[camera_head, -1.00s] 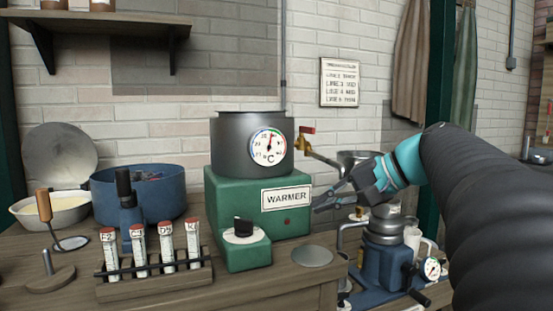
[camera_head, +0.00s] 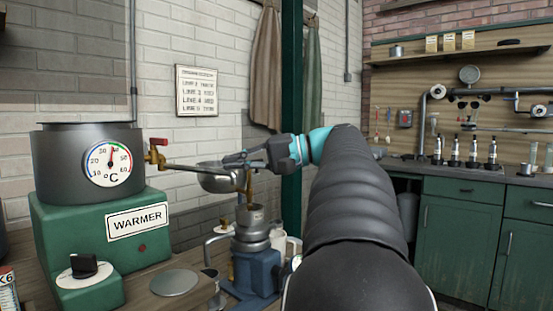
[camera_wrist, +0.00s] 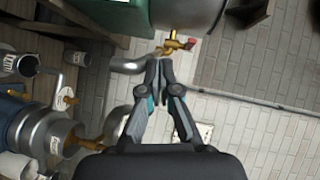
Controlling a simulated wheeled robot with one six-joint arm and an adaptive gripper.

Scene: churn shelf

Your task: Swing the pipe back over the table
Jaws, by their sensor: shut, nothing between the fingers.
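The green warmer (camera_head: 120,225) carries a dark pot with a dial (camera_head: 107,165). A blue machine with a metal top (camera_head: 255,268) stands below the bowl. A round metal plate (camera_head: 174,282) lies on the wooden table. Green cabinets (camera_head: 455,230) stand at the right.

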